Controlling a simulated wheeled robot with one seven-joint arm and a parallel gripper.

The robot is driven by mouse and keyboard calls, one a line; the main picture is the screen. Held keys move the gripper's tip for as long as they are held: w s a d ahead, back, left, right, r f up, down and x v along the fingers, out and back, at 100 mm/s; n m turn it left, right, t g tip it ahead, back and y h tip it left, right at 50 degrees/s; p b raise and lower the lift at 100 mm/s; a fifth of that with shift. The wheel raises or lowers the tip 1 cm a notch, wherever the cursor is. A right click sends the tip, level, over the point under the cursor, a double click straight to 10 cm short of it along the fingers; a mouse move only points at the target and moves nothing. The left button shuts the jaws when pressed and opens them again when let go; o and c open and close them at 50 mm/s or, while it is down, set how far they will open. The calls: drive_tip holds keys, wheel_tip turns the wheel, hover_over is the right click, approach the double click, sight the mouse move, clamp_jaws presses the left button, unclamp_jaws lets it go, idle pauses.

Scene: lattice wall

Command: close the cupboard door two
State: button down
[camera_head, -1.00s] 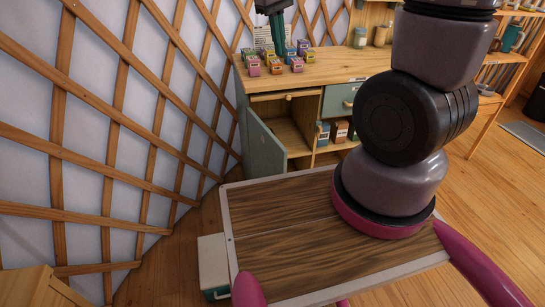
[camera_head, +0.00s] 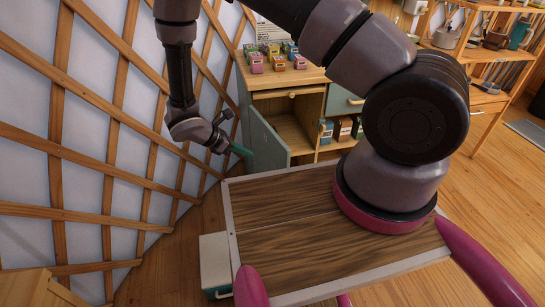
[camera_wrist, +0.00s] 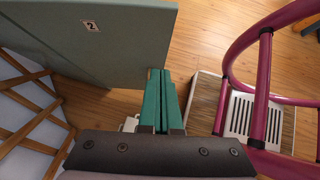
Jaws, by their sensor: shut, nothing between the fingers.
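Cupboard door two (camera_head: 268,142) is a grey-green panel that stands wide open at the left end of the wooden cupboard (camera_head: 290,76). In the wrist view the door (camera_wrist: 105,45) carries a small label with the number 2. My gripper (camera_head: 242,151) is at the left of the door, by its outer face. Its teal fingers are shut and empty. The wrist view shows the fingers (camera_wrist: 159,75) at the door's free edge; I cannot tell whether they touch it. The open compartment (camera_head: 293,130) shows behind the door.
Several small coloured boxes (camera_head: 275,55) stand on the cupboard top, and more boxes (camera_head: 343,129) stand inside it. The lattice wall (camera_head: 100,150) is close on the left. A white box (camera_head: 215,262) is on the floor in front. Open floor (camera_head: 485,210) lies at the right.

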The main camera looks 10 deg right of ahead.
sight(283, 161)
drive_tip(key=shift+d+r+x, duration=0.3)
drive_tip(key=shift+r+x, duration=0.05)
drive_tip(key=shift+x, duration=1.8)
drive_tip(key=shift+d+r+x, duration=0.3)
drive_tip(key=shift+d+x, duration=0.05)
drive_tip(key=shift+x, duration=1.8)
drive_tip(key=shift+d+r+x, duration=0.3)
drive_tip(key=shift+r+x, duration=0.05)
drive_tip(key=shift+x, duration=1.75)
drive_tip(key=shift+w+d, duration=0.2)
